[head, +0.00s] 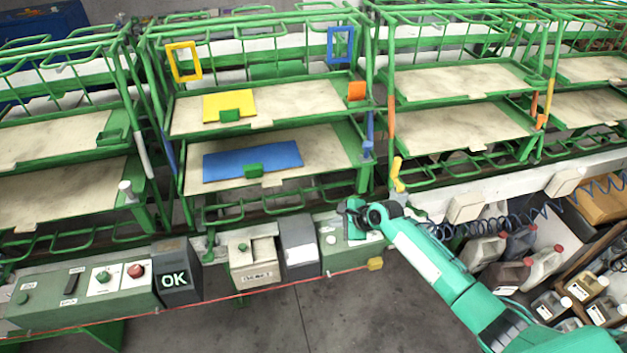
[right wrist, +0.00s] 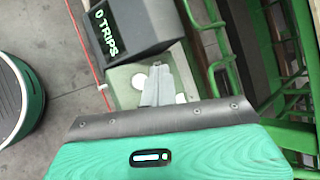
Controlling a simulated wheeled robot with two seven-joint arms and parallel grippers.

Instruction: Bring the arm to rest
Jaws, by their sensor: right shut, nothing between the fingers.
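My right arm reaches in from the lower right of the head view. Its gripper (head: 352,212) is in front of the green racks, over the right end of the row of control boxes. In the right wrist view the grey fingers (right wrist: 157,85) are together with nothing between them. They appear over a pale green control box (right wrist: 122,88) with white round parts, partly hidden by the fingers. I cannot tell whether they touch it. The same box shows in the head view (head: 345,258). My left gripper is not in view.
A dark display (right wrist: 115,25) reading "0 TRIPS" is close by the fingers. An "OK" display (head: 175,272) stands further left. A green rack (head: 270,120) holds a yellow sheet (head: 228,103) and a blue sheet (head: 250,160). Several jugs (head: 500,275) stand at right. Open floor lies in front.

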